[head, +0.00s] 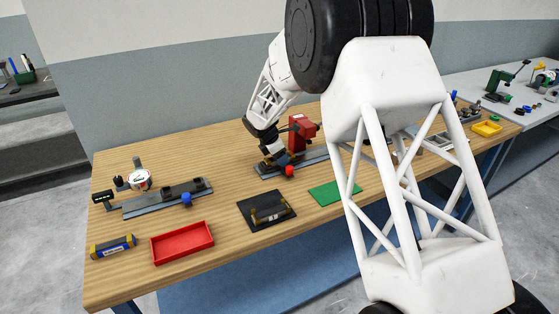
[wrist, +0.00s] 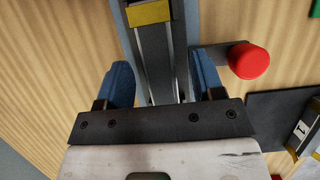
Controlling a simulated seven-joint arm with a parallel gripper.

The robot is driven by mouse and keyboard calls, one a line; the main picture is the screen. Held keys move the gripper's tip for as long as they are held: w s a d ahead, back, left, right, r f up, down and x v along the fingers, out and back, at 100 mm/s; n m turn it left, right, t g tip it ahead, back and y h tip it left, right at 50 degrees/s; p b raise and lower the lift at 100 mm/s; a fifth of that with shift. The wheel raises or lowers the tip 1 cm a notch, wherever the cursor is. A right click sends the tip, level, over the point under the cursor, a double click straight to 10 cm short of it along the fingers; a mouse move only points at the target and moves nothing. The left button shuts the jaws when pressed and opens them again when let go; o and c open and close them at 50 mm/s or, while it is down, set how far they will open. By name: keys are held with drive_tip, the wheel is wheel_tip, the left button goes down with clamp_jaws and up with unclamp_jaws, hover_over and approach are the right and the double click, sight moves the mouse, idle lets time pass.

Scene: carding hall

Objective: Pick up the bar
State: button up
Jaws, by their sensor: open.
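A short dark bar (head: 268,214) with yellowish ends lies on a black mat (head: 252,224) in the middle front of the table. Part of a bar with a white label marked 1 (wrist: 302,128) shows at the right edge of the wrist view, on the dark mat. Another bar (head: 112,246), with yellow ends and a blue label, lies at the table's left front. In the head view my gripper (head: 276,159) is behind the mat, away from both bars.
A red upright unit (head: 302,131) stands behind. A red tray (head: 182,243), a rail fixture with a blue knob (head: 165,199) and a green mat (head: 330,193) are nearby.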

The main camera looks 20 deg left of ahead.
drive_tip(key=shift+c, duration=0.3)
clamp_jaws()
drive_tip(key=shift+r, duration=0.2)
drive_tip(key=shift+r, duration=1.5)
drive_tip(key=shift+s+d+r, duration=0.15)
drive_tip(key=shift+s+d, duration=0.05)
drive_tip(key=shift+s, duration=0.05)
drive_tip(key=s+d+r, duration=0.1)
drive_tip(key=s+d, duration=0.6)
drive_tip(key=s, duration=0.6)
drive_tip(key=shift+s+d+r, duration=0.15)
drive_tip(key=shift+d, duration=0.15)
drive_tip(key=shift+r, duration=0.25)
